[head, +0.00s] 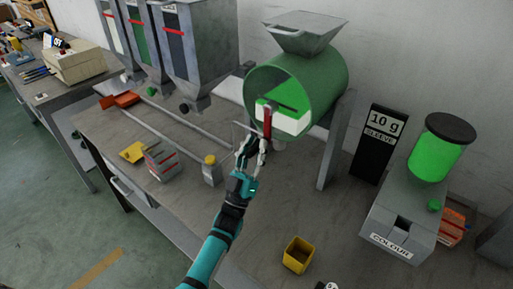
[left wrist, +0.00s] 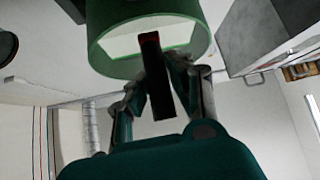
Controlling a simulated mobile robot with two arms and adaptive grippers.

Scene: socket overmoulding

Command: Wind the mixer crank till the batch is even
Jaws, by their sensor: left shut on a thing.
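The green mixer drum (head: 325,85) is mounted on grey legs, with a grey hopper (head: 303,33) on top. Its open face shows a batch (head: 290,119) with bright green and whitish areas. The red crank handle (head: 267,121) stands in front of that face. My left gripper (head: 262,141) is shut on the handle's lower part. In the left wrist view the fingers (left wrist: 158,82) close around the dark handle (left wrist: 155,62), in front of the drum rim (left wrist: 100,62). How the crank joins the drum is hidden. My right gripper is not in view.
A yellow cup (head: 298,254) stands at the bench's front. Grey hoppers (head: 198,45) line the back left. A yellow-capped bottle (head: 211,169) stands left of my gripper.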

